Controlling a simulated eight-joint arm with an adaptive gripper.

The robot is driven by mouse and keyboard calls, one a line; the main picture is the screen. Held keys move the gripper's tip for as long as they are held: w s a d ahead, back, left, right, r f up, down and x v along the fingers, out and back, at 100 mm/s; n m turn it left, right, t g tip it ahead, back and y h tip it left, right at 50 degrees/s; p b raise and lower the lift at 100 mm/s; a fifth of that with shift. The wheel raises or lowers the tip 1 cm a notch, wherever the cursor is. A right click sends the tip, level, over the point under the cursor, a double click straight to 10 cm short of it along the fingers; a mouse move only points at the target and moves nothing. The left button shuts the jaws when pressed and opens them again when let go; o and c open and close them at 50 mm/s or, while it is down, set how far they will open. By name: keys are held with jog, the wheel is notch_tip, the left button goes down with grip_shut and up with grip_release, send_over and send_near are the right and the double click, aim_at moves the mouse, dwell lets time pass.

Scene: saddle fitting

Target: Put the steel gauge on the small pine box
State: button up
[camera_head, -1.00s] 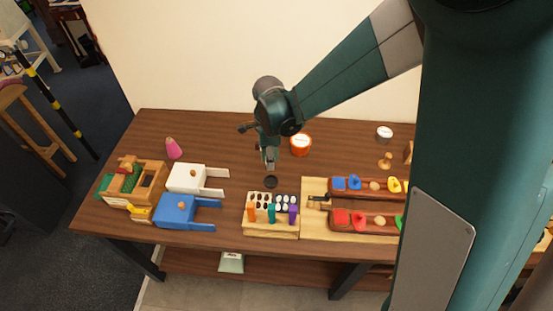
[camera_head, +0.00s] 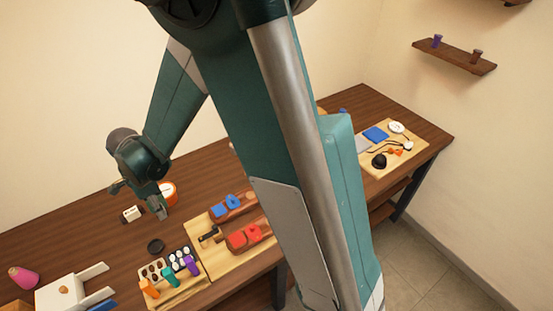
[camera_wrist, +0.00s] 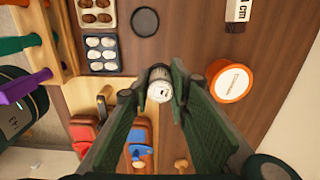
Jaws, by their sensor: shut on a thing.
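My gripper (camera_head: 163,213) is over the back of the table, in front of an orange-banded jar (camera_head: 167,192). In the wrist view, my gripper (camera_wrist: 163,100) has its dark green fingers on either side of a small silvery cylinder with a pale end face, which I take to be the steel gauge (camera_wrist: 160,88). The fingers are shut on it, and it is hardly visible in the head view. I cannot pick out the small pine box for certain. A pale wooden rack (camera_head: 182,293) with orange, teal and purple pieces stands at the front.
A black disc (camera_head: 155,246) lies before my gripper. A white block marked "cm" (camera_wrist: 237,10) lies near the jar (camera_wrist: 232,82). A board with coloured blocks (camera_head: 232,272) is at right. My arm hides the table's middle. A tray with cables (camera_head: 385,170) is at the far end.

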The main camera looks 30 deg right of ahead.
jog(key=w+d+r+m+p, duration=0.15)
jog(key=d+m, duration=0.25)
jog(key=d, duration=1.4)
jog(key=w+d+r+m+p, duration=0.15)
jog(key=d+m, duration=0.25)
jog(key=d, duration=1.4)
jog(key=s+d+r+m, duration=0.1)
jog(key=s+d, duration=0.4)
jog(key=d, duration=0.6)
jog(key=s+d+r+m+p, duration=0.1)
jog(key=s+d+m, duration=0.3)
jog(key=d, duration=0.7)
jog(key=s+d+r+m, duration=0.1)
jog(key=s+d+m, duration=0.2)
jog(key=s+d, duration=0.4)
jog(key=shift+d, duration=2.4)
jog(key=shift+w+f+p, duration=0.1)
jog(key=shift+f+p, duration=0.2)
jog(key=shift+f, duration=2.6)
jog(key=shift+f, duration=0.1)
jog(key=shift+f, duration=2)
